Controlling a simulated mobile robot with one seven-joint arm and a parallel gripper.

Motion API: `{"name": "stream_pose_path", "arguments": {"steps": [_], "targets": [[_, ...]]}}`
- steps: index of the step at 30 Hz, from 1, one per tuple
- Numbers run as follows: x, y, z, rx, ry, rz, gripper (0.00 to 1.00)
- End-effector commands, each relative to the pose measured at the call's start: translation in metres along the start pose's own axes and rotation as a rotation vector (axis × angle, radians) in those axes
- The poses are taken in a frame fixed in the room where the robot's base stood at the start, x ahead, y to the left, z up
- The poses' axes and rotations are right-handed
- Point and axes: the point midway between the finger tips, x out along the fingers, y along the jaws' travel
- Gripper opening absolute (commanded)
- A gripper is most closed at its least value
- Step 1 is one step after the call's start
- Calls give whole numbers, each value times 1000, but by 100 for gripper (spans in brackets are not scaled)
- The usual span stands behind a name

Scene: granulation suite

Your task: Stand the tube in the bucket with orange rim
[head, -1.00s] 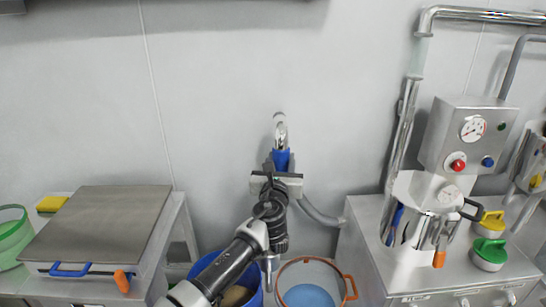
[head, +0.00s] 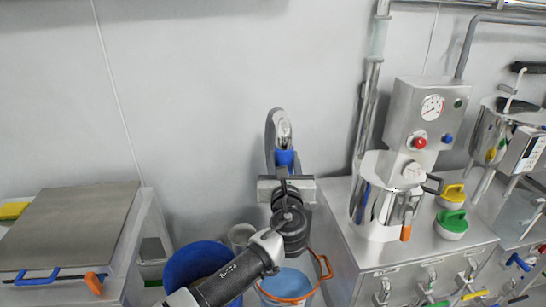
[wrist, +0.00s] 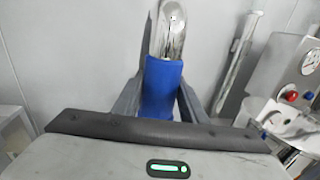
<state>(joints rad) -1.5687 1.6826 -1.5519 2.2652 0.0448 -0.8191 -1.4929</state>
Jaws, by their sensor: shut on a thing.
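The tube has a clear, shiny curved end and a blue sleeve (head: 285,158); it rises above my gripper in the head view. In the wrist view the blue sleeve (wrist: 162,88) sits between the two fingers, with the clear end (wrist: 168,30) above it. My gripper (head: 286,180) is shut on the blue sleeve and holds it up in front of the wall. The bucket with orange rim (head: 288,290) stands below my gripper, partly hidden by my arm; its inside looks light blue.
A blue bucket (head: 185,265) stands just left of it, partly behind my arm. A steel bench (head: 80,225) is at the left. A steel cabinet (head: 375,265) with a gauge box (head: 425,115) and a metal vessel (head: 370,215) stands close on the right.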

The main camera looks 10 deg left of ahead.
Motion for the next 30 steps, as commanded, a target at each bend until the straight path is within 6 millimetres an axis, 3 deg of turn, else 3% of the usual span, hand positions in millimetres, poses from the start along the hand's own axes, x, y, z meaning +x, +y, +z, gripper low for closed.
{"name": "stream_pose_path", "arguments": {"steps": [11, 22, 30], "targets": [[-15, -23, 1, 1, -3, -1, 0], [-14, -22, -30, 0, -2, 1, 0], [-14, -22, -64, 0, -2, 0, 0]]}}
